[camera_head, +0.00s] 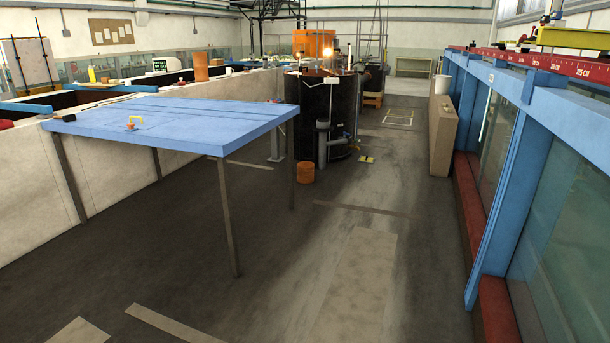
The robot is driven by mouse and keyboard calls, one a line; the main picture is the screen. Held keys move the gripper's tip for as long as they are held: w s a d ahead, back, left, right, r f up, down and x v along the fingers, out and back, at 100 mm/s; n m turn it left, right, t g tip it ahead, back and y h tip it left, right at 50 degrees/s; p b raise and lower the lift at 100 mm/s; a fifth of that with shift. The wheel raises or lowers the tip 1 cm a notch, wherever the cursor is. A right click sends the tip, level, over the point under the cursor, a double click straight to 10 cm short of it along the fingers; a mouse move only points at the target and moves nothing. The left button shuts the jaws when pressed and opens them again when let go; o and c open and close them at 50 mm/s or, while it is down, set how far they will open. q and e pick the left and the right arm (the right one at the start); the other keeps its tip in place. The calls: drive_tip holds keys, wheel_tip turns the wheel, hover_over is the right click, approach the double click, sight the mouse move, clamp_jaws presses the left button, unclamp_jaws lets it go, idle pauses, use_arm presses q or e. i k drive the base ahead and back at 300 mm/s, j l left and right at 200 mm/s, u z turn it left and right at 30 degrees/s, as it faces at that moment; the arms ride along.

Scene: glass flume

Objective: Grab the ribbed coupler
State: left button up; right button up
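A blue table (215,120) on thin dark legs stands at the left. Neither of my grippers is in view.
A pale wall (30,190) runs close behind the table. A large black tank (308,110) with pipes and an orange bucket (306,172) stand beyond it. A blue-framed glass flume (535,150) lines the right. The floor (350,230) between is clear.

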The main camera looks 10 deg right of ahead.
sight(305, 173)
drive_tip(key=i+l+z, duration=0.25)
drive_tip(key=i, duration=0.15)
drive_tip(key=i+z, duration=0.3)
drive_tip(key=i, duration=0.15)
drive_tip(key=i+l+z, duration=0.1)
drive_tip(key=i+z, duration=0.15)
drive_tip(key=i, duration=5.1)
drive_tip(key=i+u, duration=0.1)
drive_tip(key=i, duration=1.4)
